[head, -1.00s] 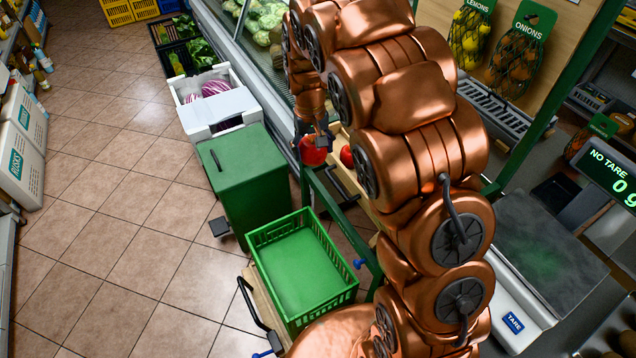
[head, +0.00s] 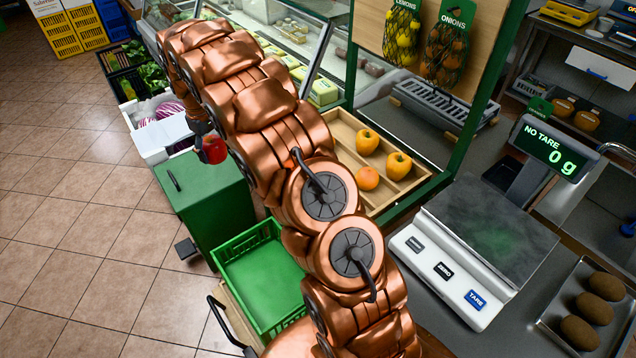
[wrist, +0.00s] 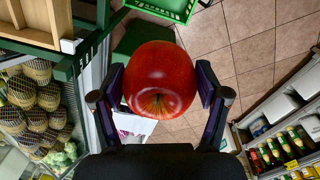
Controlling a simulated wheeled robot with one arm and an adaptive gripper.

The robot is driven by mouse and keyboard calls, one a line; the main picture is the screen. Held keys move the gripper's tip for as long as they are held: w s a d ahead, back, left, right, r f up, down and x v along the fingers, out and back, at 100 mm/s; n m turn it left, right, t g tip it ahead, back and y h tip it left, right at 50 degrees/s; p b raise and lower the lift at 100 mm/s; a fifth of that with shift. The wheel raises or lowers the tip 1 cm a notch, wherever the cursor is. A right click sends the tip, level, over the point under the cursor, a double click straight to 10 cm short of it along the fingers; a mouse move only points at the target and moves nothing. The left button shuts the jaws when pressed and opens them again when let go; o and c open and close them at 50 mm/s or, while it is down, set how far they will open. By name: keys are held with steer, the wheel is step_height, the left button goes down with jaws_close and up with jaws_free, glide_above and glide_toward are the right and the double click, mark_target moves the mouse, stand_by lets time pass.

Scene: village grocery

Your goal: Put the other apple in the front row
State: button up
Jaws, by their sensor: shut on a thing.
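A shallow wooden tray (head: 342,127) with dividers lies right of my arm. My arm hides the tray's left part. A wooden tray corner (wrist: 66,20) shows at the wrist view's upper left.
A green bin (head: 205,190) and an empty green basket (head: 262,275) stand below my arm. A scale (head: 485,235) is on the right counter. A green post (head: 487,90) rises beside the tray. Hanging nets (head: 445,55) are behind it. The tiled floor at left is clear.

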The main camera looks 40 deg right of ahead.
steer(key=w+d+f+n+b, duration=0.25)
steer(key=w+d, duration=0.35)
steer(key=d, duration=0.6)
steer(key=s+d+f+n+b, duration=0.1)
steer(key=d+f, duration=0.1)
steer(key=d, duration=0.6)
steer(key=s+d+f+n, duration=0.1)
steer(key=d+f+n, duration=0.15)
steer(key=d, duration=0.55)
steer(key=shift+m, duration=0.3)
steer(key=shift+f, duration=4.9)
steer(key=shift+w+f, duration=0.1)
steer(key=shift+f, duration=0.1)
steer(key=shift+f+b, duration=0.2)
steer(key=shift+b, duration=0.2)
steer(key=o, duration=1.3)
steer(key=shift+r, duration=0.1)
